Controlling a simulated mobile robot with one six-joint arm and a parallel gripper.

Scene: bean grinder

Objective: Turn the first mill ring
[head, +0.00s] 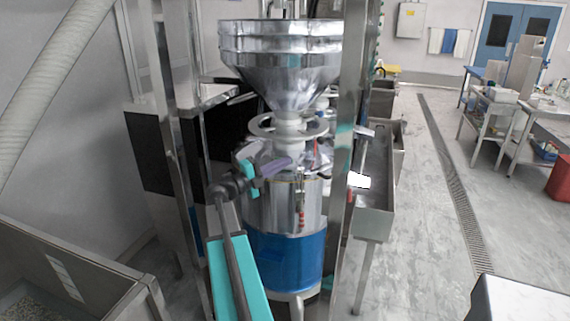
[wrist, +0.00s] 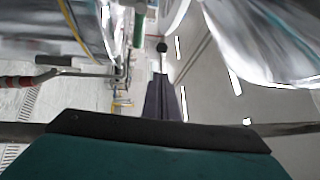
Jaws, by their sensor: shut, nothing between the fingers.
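The first mill has a steel funnel hopper (head: 282,60), a steel drum body (head: 270,205) and a blue lower band (head: 285,262). Its pale grey flat ring (head: 262,131) sits around the neck under the hopper. My gripper (head: 288,162) is in front of the mill, just below the ring, with its fingers pointing right across the top of the body. In the wrist view the purple-grey fingers (wrist: 163,86) are closed together and empty. A small black knob (wrist: 162,47) shows just beyond their tips. I cannot tell whether the fingers touch anything.
A steel post (head: 350,120) stands close at the mill's right, and steel frame posts (head: 170,120) stand at its left. More mills are partly hidden behind. A steel trough (head: 373,190) lies to the right. A bin (head: 75,265) is at the lower left. The floor (head: 440,240) at right is largely clear.

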